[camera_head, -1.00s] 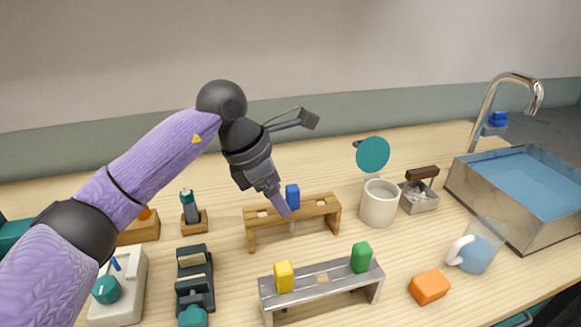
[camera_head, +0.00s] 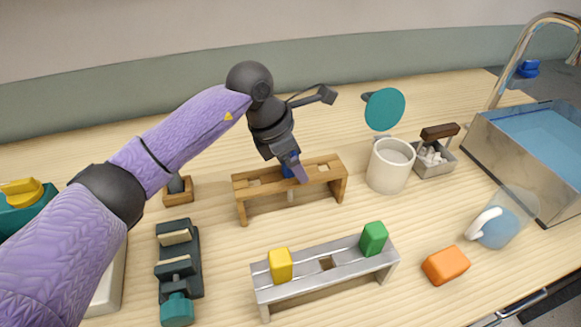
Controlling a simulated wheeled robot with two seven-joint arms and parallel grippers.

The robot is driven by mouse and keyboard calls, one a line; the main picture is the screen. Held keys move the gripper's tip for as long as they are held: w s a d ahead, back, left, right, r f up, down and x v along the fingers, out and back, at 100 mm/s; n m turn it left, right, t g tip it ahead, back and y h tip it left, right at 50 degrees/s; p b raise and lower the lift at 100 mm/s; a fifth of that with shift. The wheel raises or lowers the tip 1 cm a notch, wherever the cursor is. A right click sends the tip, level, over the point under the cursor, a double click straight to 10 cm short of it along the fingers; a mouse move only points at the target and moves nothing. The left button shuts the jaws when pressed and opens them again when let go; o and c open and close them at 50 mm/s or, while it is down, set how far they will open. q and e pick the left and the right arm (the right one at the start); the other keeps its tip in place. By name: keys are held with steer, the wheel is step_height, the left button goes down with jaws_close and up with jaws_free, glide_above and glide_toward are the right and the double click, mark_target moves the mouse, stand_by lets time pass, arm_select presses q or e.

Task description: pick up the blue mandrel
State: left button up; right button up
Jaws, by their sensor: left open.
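The blue mandrel (camera_head: 288,171) stands in the wooden rack (camera_head: 245,185), near its middle. Its blue top is partly hidden behind my left gripper (camera_head: 297,172). The mandrel's pale lower rod shows below the rack's top board. My left gripper reaches down from above at the mandrel and is open. I cannot tell whether its fingers touch the blue top. My right gripper is not in view.
A metal rack (camera_head: 325,278) in front holds a yellow block (camera_head: 280,265) and a green block (camera_head: 373,239). A white cup (camera_head: 389,167) stands right of the wooden rack. An orange block (camera_head: 446,265), a glass mug (camera_head: 503,218) and a water basin (camera_head: 545,135) are farther right.

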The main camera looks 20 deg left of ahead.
arm_select(q)
steer(key=shift+r, duration=0.15)
steer(key=c, duration=0.4)
jaws_close()
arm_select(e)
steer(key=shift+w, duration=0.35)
arm_select(q)
step_height(320, 180, up, 10)
steer(key=p, duration=0.2)
steer(key=shift+p, duration=0.3)
steer(key=shift+a, duration=0.1)
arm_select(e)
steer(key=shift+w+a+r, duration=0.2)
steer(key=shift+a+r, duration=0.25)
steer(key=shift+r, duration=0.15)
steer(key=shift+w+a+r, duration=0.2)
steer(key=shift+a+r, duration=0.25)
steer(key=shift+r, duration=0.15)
